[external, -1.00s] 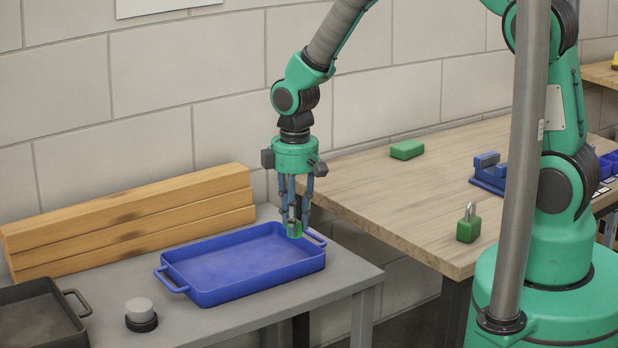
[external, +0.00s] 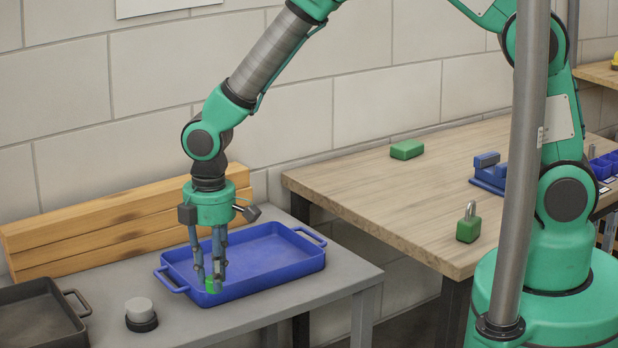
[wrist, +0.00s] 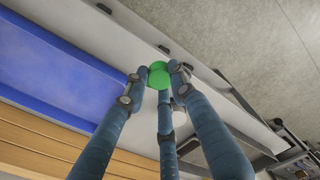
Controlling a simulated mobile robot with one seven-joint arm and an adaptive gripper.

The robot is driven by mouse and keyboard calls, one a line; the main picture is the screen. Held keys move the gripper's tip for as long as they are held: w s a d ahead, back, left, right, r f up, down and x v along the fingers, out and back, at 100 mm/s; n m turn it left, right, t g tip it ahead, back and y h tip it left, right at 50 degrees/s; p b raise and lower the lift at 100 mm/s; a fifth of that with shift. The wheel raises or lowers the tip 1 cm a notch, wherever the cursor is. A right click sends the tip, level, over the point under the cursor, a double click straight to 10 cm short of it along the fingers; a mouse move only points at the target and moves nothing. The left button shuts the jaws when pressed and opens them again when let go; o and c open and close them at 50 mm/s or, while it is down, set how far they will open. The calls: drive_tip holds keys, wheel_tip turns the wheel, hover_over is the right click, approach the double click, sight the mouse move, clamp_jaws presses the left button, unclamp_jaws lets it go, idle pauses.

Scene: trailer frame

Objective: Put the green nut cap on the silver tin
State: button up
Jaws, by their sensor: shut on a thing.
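My gripper (external: 209,279) has three blue fingers and is shut on the green nut cap (external: 214,286). It holds the cap at the front left wall of the blue tray in the external view; I cannot tell its exact height. In the wrist view the bright green cap (wrist: 158,76) sits between the fingertips, partly hidden by them. The silver tin (external: 138,307) stands upright on a black round base on the grey table, left of my gripper and apart from it. Its top is bare.
The blue tray (external: 179,288) has an empty floor. A dark tray (external: 72,325) lies left of the tin. Stacked wooden beams (external: 100,234) lie along the wall behind. A wooden table (external: 400,205) at right holds a green block (external: 407,150) and a padlock (external: 468,228).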

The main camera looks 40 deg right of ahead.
drive_tip(key=shift+s+a+n, duration=0.3)
drive_tip(key=shift+s+a, duration=0.25)
drive_tip(key=shift+a, duration=0.3)
drive_tip(key=shift+w, duration=0.15)
drive_tip(key=b, duration=0.1)
hover_over(132, 312)
drive_tip(key=shift+s+d+f, duration=0.15)
drive_tip(key=shift+f, duration=0.2)
drive_tip(key=shift+s+d+f, duration=0.1)
drive_tip(key=shift+f, duration=0.25)
drive_tip(key=shift+w+a, duration=0.2)
drive_tip(key=shift+w+f+b, duration=0.1)
drive_tip(key=shift+f+b, duration=0.5)
drive_tip(key=shift+f, duration=1.25)
